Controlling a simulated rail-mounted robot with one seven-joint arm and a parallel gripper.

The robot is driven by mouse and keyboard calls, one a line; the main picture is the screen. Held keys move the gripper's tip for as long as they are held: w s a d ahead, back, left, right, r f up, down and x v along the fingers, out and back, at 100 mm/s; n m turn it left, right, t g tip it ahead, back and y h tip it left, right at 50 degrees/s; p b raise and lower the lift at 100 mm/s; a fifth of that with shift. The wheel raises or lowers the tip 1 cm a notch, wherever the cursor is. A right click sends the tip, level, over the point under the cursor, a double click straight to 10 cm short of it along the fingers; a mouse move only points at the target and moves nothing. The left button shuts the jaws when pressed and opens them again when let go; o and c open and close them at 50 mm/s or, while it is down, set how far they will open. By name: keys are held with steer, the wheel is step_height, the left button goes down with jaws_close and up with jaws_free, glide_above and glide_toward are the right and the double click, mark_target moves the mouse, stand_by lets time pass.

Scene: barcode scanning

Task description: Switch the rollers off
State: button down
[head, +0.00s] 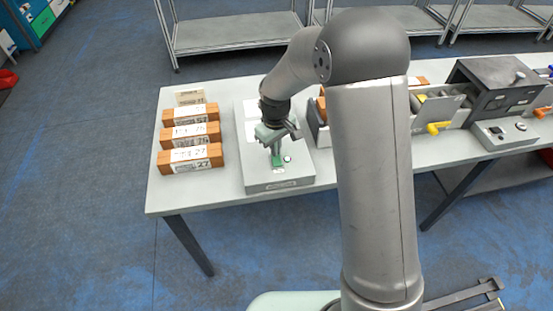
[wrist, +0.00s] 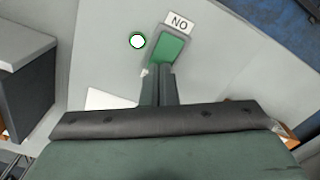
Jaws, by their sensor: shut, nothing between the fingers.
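A flat light-grey box (head: 305,170) lies on the table between the wooden blocks and the grey trays. In the wrist view its top (wrist: 100,50) carries a green rocker switch (wrist: 172,47) beside a plate reading NO as seen here (wrist: 180,23), likely an upside-down ON. A round white lamp with a green rim (wrist: 138,41) sits beside the switch. My gripper (head: 277,163) is shut and empty, pointing down at the box. In the wrist view its fingertips (wrist: 158,72) are at the near end of the switch. I cannot tell whether they touch it.
Several labelled wooden blocks (head: 190,158) lie to the left on the table (head: 235,200). To the right stand a grey tray with coloured items (head: 435,110), a dark grey machine (head: 490,85) and a small control box (head: 503,134). Metal racks (head: 235,45) stand behind.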

steer(key=shift+f+b, duration=0.3)
steer(key=shift+f, duration=0.2)
steer(key=shift+r, duration=0.15)
steer(key=shift+r+p, duration=2.1)
steer(key=shift+r, duration=1.3)
